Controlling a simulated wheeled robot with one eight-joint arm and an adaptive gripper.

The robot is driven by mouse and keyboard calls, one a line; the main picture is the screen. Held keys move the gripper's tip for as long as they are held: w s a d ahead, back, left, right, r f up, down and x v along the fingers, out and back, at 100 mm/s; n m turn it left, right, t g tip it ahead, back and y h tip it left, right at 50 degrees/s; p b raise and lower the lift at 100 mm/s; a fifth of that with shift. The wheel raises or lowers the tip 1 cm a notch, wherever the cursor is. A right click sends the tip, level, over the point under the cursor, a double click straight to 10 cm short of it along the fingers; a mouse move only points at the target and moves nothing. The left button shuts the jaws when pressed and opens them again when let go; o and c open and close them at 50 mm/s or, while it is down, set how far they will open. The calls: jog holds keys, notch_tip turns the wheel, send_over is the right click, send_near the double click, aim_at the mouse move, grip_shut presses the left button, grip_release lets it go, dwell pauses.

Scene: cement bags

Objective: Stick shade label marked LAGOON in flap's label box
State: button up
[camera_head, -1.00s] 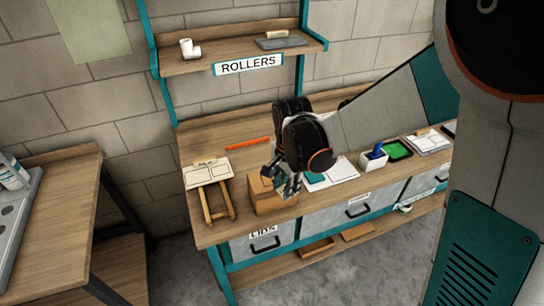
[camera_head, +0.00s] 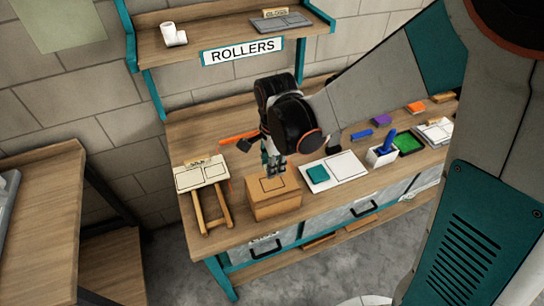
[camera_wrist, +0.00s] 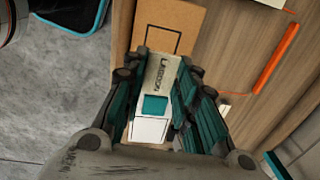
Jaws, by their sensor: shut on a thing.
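A cardboard box (camera_head: 275,208) stands near the bench's front edge. A black outlined label box (camera_head: 272,184) is on its top flap; the outline also shows in the wrist view (camera_wrist: 163,31), and its inside looks bare. My gripper (camera_head: 274,167) is just behind and above the flap in the head view. In the wrist view my gripper (camera_wrist: 163,90) is shut on a pale label marked LAGOON (camera_wrist: 160,72), which lies between the teal finger pads, below the outline in the picture. The height of the label above the flap cannot be told.
A white sheet (camera_head: 347,166) with a teal square (camera_head: 317,174) lies right of the box. A white holder (camera_head: 382,156) and green pad (camera_head: 407,143) stand farther right.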

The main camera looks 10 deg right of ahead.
jog(key=shift+f, duration=0.15)
jog(key=b, duration=0.4)
send_over(272, 183)
jog(key=shift+s+f, duration=0.15)
jog(key=shift+f, duration=2)
jog(key=shift+b, duration=0.4)
jog(key=shift+f+b, duration=0.95)
jog(key=shift+f, duration=0.15)
jog(key=shift+f, duration=0.15)
jog(key=shift+f+b, duration=0.2)
jog(key=shift+b, duration=0.2)
dwell(0.3)
jog(key=o, duration=1)
